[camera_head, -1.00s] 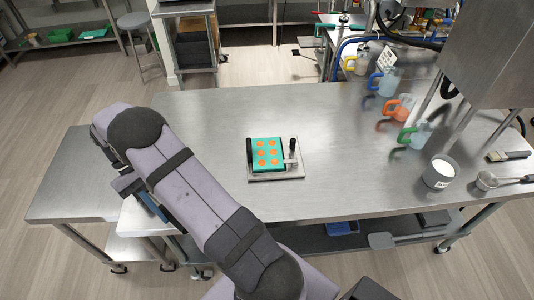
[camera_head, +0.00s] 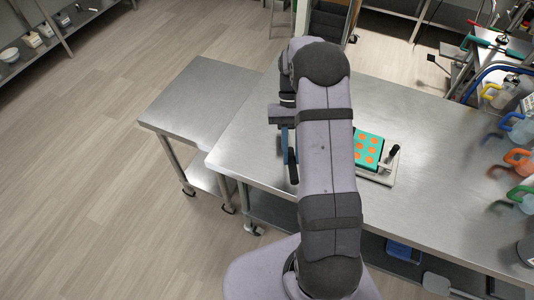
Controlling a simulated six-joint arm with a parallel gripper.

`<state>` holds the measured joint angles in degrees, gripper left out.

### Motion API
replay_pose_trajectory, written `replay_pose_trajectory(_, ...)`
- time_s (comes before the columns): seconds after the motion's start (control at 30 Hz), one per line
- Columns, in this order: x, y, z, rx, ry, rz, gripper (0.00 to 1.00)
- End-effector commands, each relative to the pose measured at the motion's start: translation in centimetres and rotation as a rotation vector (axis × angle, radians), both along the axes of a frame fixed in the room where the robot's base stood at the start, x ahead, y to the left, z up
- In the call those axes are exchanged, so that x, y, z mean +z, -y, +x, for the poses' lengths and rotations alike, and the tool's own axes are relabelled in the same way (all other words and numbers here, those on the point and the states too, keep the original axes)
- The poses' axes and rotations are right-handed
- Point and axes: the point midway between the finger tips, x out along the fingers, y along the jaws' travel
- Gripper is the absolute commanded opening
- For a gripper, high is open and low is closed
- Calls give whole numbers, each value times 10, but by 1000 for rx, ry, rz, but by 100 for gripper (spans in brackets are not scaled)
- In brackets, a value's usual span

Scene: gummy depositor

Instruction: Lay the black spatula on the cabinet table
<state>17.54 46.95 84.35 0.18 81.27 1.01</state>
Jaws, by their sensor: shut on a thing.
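My gripper (camera_head: 288,142) is at the far end of my arm, partly hidden by the wrist, over the left end of the large steel table (camera_head: 245,140). A slim dark piece, which looks like part of the black spatula (camera_head: 292,167), shows below it; the rest is hidden. The jaws are shut on it. A lower steel side table (camera_head: 190,100) stands at the left with a bare top. A stand with dark shelves (camera_head: 328,20) is at the back. Which of these is the cabinet table I cannot tell.
A teal mould with orange rounds (camera_head: 368,148) sits on a plate with a black handle (camera_head: 393,152), close right of my arm. Coloured-handled jugs, including an orange one (camera_head: 518,160), line the right edge. The left floor is open.

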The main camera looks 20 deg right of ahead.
Motion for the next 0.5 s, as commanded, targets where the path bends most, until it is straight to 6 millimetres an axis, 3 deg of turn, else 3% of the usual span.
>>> replay_pose_trajectory(0.03, 6, 22, -10, -71, 10, -5, 0)
replay_pose_trajectory(0.2, 13, 79, -47, -278, 41, -25, 0)
replay_pose_trajectory(0.37, 18, 117, -82, -441, 65, -47, 0)
replay_pose_trajectory(0.5, 9, 143, -100, -641, 82, -70, 0)
